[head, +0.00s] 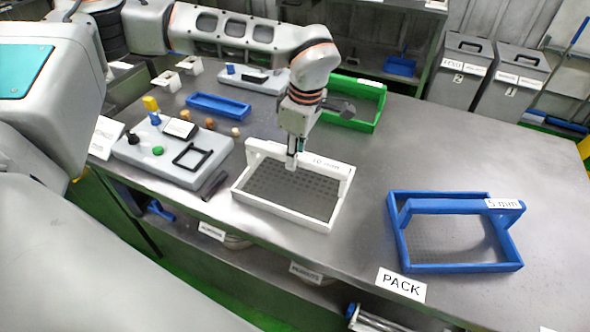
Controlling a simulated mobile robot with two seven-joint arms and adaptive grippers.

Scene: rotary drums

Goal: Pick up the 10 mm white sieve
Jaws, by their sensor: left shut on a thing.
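The white sieve (285,217) with a "10 mm" label on its handle bar stands on the metal table, in the middle of the head view. It has a white frame and a dark perforated mesh. My left gripper (291,163) points down and is shut on the sieve's raised handle bar. The sieve appears to rest on the table; I cannot tell whether it is slightly lifted. My right gripper is not in view.
A blue "5 mm" sieve (461,268) stands to the right, beside a "PACK" sign (401,285). A green tray (366,127) and a blue tray (218,99) lie behind. A grey control panel (200,179) is at left. The table at right rear is clear.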

